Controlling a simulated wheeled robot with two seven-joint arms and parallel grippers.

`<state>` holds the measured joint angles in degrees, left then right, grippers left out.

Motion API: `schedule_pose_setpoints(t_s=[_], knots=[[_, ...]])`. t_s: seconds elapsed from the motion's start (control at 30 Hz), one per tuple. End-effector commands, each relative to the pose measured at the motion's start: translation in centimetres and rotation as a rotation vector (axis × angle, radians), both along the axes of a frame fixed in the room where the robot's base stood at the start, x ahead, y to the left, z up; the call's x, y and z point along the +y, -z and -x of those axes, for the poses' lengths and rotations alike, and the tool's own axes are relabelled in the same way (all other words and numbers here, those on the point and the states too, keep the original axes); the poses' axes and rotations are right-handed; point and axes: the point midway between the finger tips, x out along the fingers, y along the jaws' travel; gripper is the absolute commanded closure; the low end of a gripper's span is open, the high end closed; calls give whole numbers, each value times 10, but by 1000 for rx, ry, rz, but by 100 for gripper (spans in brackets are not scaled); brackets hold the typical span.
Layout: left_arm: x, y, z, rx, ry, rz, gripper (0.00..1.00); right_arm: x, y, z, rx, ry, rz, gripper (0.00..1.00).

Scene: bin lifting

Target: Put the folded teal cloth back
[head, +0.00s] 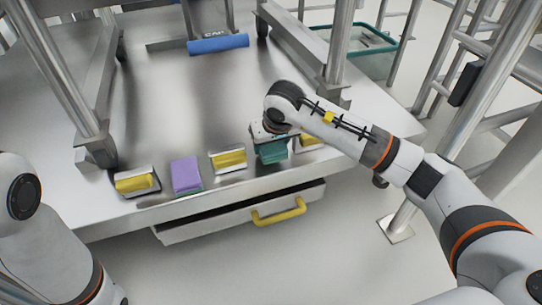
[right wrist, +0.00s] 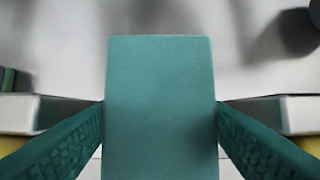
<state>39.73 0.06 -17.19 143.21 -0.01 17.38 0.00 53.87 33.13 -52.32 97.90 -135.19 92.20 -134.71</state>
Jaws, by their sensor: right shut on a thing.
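The folded teal cloth (head: 272,153) is in my right gripper (head: 270,142), near the front edge of the metal table (head: 190,110). In the right wrist view the cloth (right wrist: 160,85) fills the middle as a flat teal block. Textured fingers of my right gripper (right wrist: 160,125) press on both its sides. I cannot tell whether the cloth touches the table. My left arm shows at the left edge of the head view, but its gripper is out of the picture.
Along the front edge stand a purple folded cloth (head: 186,174) and yellow items in pale holders (head: 137,182), (head: 229,159), with another partly hidden right of the teal cloth. A drawer with a yellow handle (head: 279,211) is below. A blue roll (head: 218,43) lies behind.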

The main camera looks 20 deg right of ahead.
Motion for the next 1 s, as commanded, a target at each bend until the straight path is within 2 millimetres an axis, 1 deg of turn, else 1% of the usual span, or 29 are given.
schedule_pose_setpoints(t_s=[0.03,0.1,0.17,0.43,0.57,0.6,0.67,0.7,0.9,1.0], knots=[[0,7,3,-8,0,0,58,0,13,1,4,0,-1,60],[0,16,2,-7,0,0,58,0,25,1,4,0,-1,60],[0,20,2,-5,1,0,58,0,32,0,3,0,0,60],[0,18,2,-6,0,0,58,0,31,0,1,0,0,60],[0,21,2,-6,0,0,58,0,35,0,1,-1,1,60],[0,20,2,-6,0,0,58,0,34,0,1,-1,0,34],[0,20,2,-6,0,0,58,0,34,0,1,0,0,24],[0,20,2,-6,0,0,58,0,34,0,2,0,0,18],[0,20,2,-6,0,0,58,0,34,0,2,-1,0,17],[0,17,2,-6,0,0,58,1,29,1,2,0,-1,17]])
